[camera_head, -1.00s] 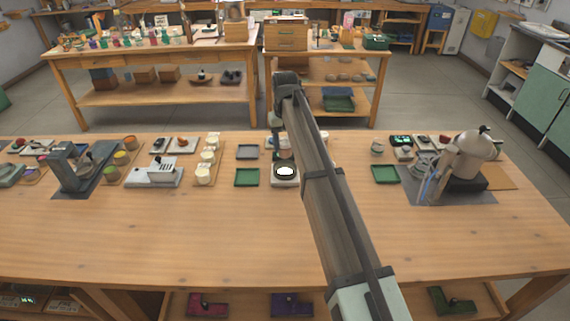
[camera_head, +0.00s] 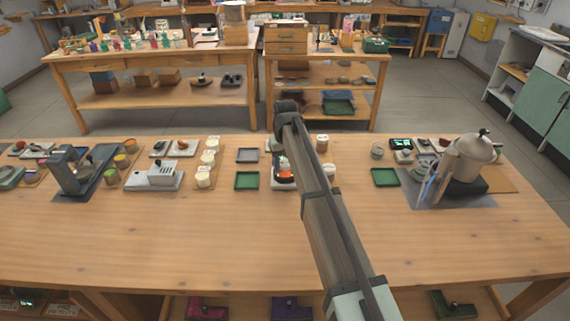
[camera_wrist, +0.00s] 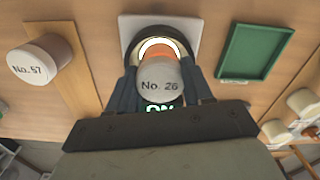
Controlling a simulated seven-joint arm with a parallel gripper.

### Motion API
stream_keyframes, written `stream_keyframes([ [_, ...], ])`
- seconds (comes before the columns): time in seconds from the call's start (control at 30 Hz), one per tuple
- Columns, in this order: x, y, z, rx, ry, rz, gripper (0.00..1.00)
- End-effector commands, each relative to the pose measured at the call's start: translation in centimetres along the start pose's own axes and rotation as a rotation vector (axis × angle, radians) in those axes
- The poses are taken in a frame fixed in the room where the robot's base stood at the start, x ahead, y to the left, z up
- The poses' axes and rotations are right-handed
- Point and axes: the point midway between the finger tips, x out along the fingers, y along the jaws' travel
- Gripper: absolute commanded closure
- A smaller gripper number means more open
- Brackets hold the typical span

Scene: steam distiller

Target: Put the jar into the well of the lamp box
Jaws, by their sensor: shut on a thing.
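The jar (camera_wrist: 162,82) has a grey lid marked "No. 26" and an orange body. My gripper (camera_wrist: 161,90) is shut on it, with one dark finger on each side. The lamp box (camera_wrist: 133,27) is a pale square block under the jar, with a bright ring showing past the jar's far edge. A green "ON" sign shows partly below the lid. In the head view the orange jar (camera_head: 285,174) is over the lamp box (camera_head: 284,187); my arm hides part of both. I cannot tell whether the jar's base is inside the well.
A green tray (camera_wrist: 255,53) lies beside the lamp box, also seen in the head view (camera_head: 246,181). A jar marked "No. 57" (camera_wrist: 40,60) stands on a wooden strip on the other side. The table front (camera_head: 150,230) is clear.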

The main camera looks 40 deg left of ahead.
Motion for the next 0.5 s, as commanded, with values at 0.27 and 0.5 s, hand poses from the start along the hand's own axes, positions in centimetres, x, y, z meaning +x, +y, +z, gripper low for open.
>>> stream_keyframes([
  [0.27,0.18,0.01,0.0,0.0,0.0,0.0,0.3],
  [0.5,0.18,0.02,0.0,0.0,0.0,0.0,0.24],
])
